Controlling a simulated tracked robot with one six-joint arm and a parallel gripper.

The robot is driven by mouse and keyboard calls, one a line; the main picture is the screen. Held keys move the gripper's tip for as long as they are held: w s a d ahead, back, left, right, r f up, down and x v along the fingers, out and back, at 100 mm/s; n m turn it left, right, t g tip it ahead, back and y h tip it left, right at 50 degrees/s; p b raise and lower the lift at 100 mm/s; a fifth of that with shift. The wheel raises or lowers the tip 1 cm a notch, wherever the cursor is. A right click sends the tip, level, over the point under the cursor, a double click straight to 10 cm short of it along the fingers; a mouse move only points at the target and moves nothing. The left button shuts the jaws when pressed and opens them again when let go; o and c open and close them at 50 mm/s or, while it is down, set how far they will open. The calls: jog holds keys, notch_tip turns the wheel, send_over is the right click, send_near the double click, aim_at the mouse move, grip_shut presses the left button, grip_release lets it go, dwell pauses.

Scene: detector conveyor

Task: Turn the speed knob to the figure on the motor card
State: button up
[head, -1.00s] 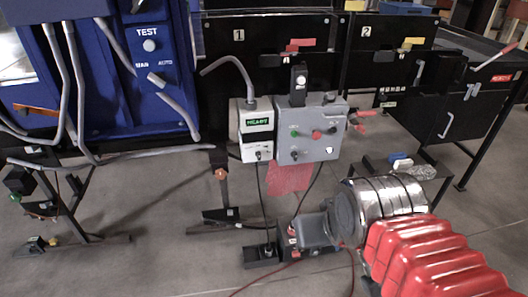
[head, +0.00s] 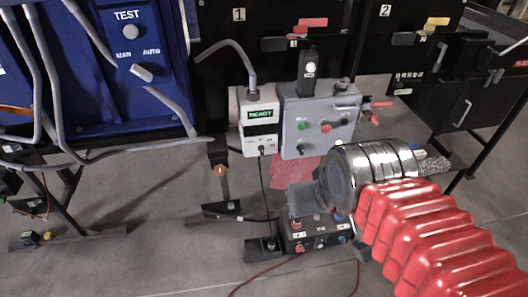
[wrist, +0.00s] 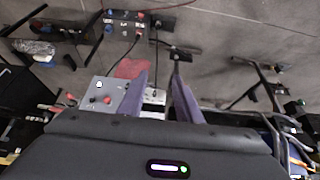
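A grey control box (head: 318,117) hangs on the black frame, with a green button, a red button and small dark knobs. Left of it is a white box (head: 259,120) with a green READY display and a small dark knob (head: 262,149) low on its face. I cannot tell which knob sets the speed, and I make out no motor card. My gripper (head: 303,200) is below the boxes, apart from them. In the wrist view its two fingers (wrist: 160,85) stand apart with nothing held. The white box (wrist: 155,96) shows between them and the grey box (wrist: 101,94) beside them.
A low box (head: 316,236) with coloured buttons stands on the floor close below my gripper. A cable hangs from the white box. A red sheet (head: 292,170) is behind my gripper. A blue TEST panel (head: 130,50) with grey hoses is at left. Open floor lies lower left.

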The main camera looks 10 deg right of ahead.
jog(key=shift+w, duration=0.1)
jog(key=w+f+t, duration=0.2)
jog(key=w+f, duration=0.1)
jog(key=w, duration=0.7)
jog(key=w+f+t, duration=0.2)
jog(key=w+f, duration=0.2)
jog(key=w, duration=0.7)
jog(key=w+f+t, duration=0.2)
jog(key=w+f, duration=0.1)
jog(key=w, duration=0.7)
jog(key=w+f+t, duration=0.3)
jog(key=w+f, duration=0.4)
jog(key=f, duration=0.4)
jog(key=s+f+t, duration=0.3)
jog(key=f, duration=0.8)
jog(key=shift+s+a, duration=0.2)
jog(key=shift+a, duration=0.2)
jog(key=shift+w, duration=0.15)
